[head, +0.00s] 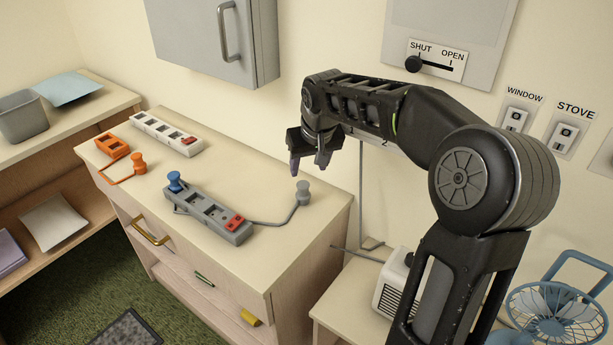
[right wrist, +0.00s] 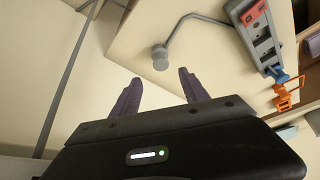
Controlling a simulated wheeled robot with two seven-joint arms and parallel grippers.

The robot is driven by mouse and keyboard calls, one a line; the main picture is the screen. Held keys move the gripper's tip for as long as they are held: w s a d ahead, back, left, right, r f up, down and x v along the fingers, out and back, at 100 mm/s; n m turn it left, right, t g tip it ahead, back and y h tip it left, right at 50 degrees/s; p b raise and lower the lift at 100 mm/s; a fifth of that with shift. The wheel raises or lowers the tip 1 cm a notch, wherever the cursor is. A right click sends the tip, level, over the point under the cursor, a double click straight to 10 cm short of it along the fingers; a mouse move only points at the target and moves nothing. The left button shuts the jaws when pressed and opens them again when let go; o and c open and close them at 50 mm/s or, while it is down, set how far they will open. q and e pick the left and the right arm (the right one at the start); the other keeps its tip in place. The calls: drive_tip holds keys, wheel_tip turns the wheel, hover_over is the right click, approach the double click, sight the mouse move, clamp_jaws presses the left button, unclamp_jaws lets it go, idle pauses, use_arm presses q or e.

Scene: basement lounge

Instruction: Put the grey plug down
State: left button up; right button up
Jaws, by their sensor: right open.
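The grey plug (head: 302,190) stands on the dresser top near its right end, with its grey cord running left to the grey power strip (head: 215,215). In the right wrist view the grey plug (right wrist: 160,57) sits beyond the fingertips, apart from them. My right gripper (head: 308,163) is open and empty, above and behind the plug; its purple fingers (right wrist: 159,82) also show in the right wrist view. A blue plug (head: 175,182) is at the strip's left end, and a red switch (head: 235,223) is at its right end. My left gripper is not in view.
A white power strip (head: 166,133), an orange socket block (head: 113,146) and an orange plug (head: 138,163) are on the dresser (head: 290,240). A grey wall cabinet (head: 215,40) hangs above. A white appliance (head: 391,285) and a blue fan (head: 560,315) stand lower right.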

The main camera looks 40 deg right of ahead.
drive_tip(key=shift+s+a+r, duration=0.1)
drive_tip(key=shift+s+r, duration=0.1)
drive_tip(key=shift+r, duration=0.4)
drive_tip(key=shift+o, duration=0.2)
drive_tip(key=o, duration=0.5)
